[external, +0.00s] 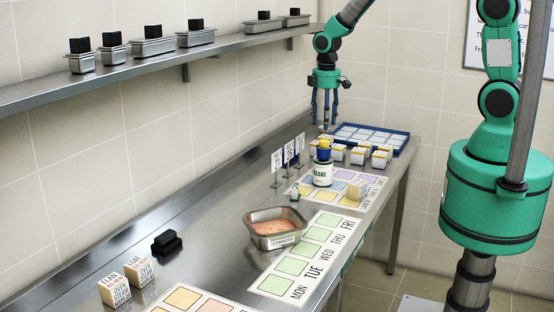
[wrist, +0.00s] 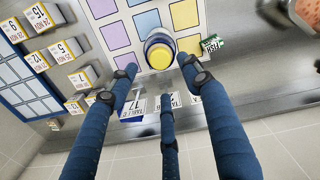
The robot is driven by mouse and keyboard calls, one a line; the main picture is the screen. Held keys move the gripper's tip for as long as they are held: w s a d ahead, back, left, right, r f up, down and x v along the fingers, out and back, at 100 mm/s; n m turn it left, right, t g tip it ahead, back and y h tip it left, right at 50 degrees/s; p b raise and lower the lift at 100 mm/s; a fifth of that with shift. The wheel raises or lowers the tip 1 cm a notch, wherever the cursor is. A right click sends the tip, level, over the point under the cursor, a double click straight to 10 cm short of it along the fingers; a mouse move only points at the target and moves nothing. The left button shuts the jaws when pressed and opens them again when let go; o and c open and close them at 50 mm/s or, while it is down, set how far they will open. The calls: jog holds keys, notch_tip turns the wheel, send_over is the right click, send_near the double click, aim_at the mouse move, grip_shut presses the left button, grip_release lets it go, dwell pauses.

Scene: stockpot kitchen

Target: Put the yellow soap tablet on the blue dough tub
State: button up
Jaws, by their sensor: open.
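The yellow soap tablet (external: 324,143) lies on top of the small dark blue dough tub (external: 323,154), which stands on a white can labelled beans (external: 322,173). In the wrist view the tablet (wrist: 160,57) is a yellow disc from above, with the blue tub's rim (wrist: 158,36) around it. My gripper (external: 326,121) is above the stack, its fingers pointing down and spread. In the wrist view the fingers (wrist: 163,84) are apart with nothing between their tips, and the tablet is clear of them.
A blue compartment tray (external: 374,138) and several white boxes (external: 358,155) stand behind and right of the can. Table cards on stands (external: 288,155) are at its left. A metal pan (external: 275,229) sits nearer on the counter. A shelf (external: 150,62) runs along the wall.

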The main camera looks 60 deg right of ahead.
jog(key=shift+r, duration=2.45)
jog(key=s+a+r+m+t, duration=0.1)
jog(key=s+a+r, duration=0.1)
jog(key=s+r, duration=0.6)
jog(key=s+a+r+m+t, duration=0.2)
jog(key=s+r, duration=0.2)
jog(key=r, duration=0.7)
jog(key=s+a+r+m+t, duration=0.1)
jog(key=s+r, duration=0.2)
jog(key=s, duration=0.6)
jog(key=s+a+r+m+t, duration=0.1)
jog(key=s+r, duration=0.3)
jog(key=s, duration=0.5)
jog(key=shift+s+a+r+t, duration=0.3)
jog(key=shift+a, duration=0.4)
